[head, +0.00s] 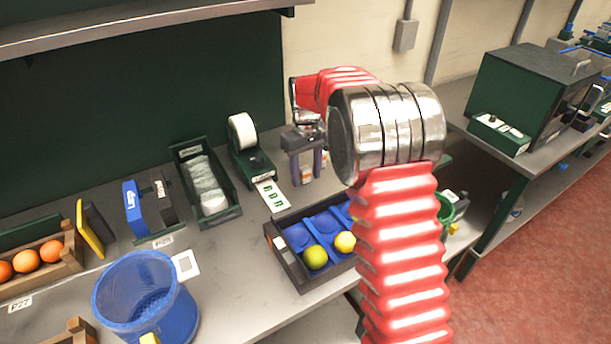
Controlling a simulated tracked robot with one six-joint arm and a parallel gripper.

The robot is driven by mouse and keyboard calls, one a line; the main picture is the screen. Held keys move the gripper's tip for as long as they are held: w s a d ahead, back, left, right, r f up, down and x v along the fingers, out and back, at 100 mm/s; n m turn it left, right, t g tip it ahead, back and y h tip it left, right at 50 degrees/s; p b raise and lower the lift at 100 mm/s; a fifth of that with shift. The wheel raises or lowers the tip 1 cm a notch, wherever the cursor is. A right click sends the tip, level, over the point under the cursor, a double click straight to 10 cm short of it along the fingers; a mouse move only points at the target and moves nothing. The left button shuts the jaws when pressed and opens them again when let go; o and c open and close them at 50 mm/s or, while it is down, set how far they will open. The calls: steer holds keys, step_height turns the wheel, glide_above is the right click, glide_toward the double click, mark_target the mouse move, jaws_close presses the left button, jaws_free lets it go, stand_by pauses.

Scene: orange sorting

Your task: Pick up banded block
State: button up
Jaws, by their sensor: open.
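My gripper (305,168) hangs fingers down over the back of the bench, just right of the tape dispenser. Its two dark fingers are apart. A small pale thing with orange parts (307,172) shows between and just behind the fingers. It may be the banded block, but it is mostly covered and too small to make out. I cannot tell whether the fingers touch it. My red ribbed arm and its metal joint hide the bench to the right of the gripper.
A dark tray (284,265) with blue cups holds two yellow fruits in front of the gripper. The tape dispenser (252,165) and a green bin of packets (228,213) stand left. A blue basket (112,318) and an orange crate (70,262) are farther left. A shelf (130,25) hangs above.

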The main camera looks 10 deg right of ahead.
mark_target(306, 169)
steer(key=c, duration=1.1)
steer(key=shift+r, duration=0.1)
steer(key=shift+c, duration=0.2)
step_height(306, 169, up, 10)
steer(key=shift+f, duration=0.1)
stand_by(0.5)
